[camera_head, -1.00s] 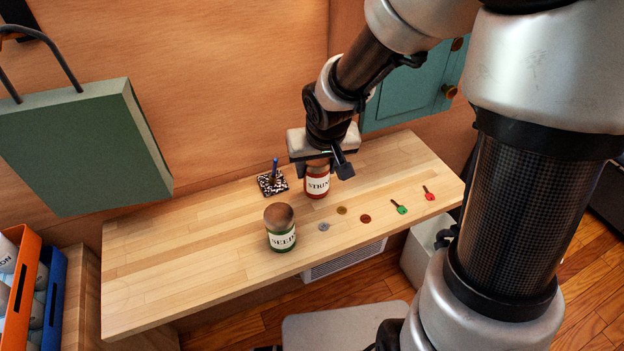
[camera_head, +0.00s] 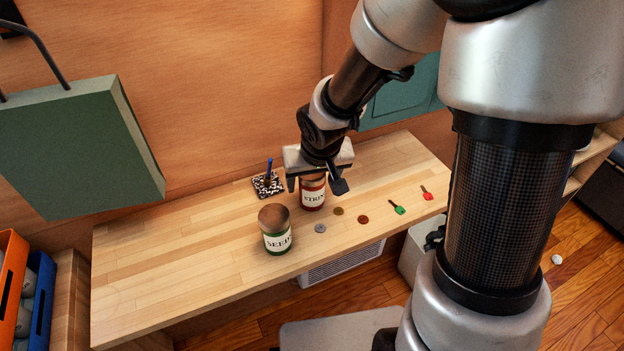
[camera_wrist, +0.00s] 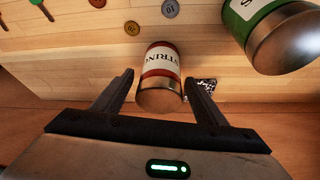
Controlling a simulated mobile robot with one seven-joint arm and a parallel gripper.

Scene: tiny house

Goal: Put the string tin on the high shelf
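The string tin (camera_head: 313,195) is a red and cream can with a "STRING" label and a metallic lid, over the wooden worktop near its back edge. It also shows in the wrist view (camera_wrist: 160,78), lid towards the camera. My gripper (camera_head: 318,182) is above it, pointing down. In the wrist view its two fingers (camera_wrist: 160,82) are apart, one on each side of the tin, with narrow gaps beside the lid. I cannot tell whether the tin's base touches the worktop. I cannot make out a high shelf in these views.
A green seeds tin (camera_head: 276,230) stands left of the string tin. A speckled pad (camera_head: 267,186) with a blue pen lies behind. Several coins and two keys (camera_head: 398,208) lie to the right. A green box-like panel (camera_head: 75,145) is at left. The worktop's left side is clear.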

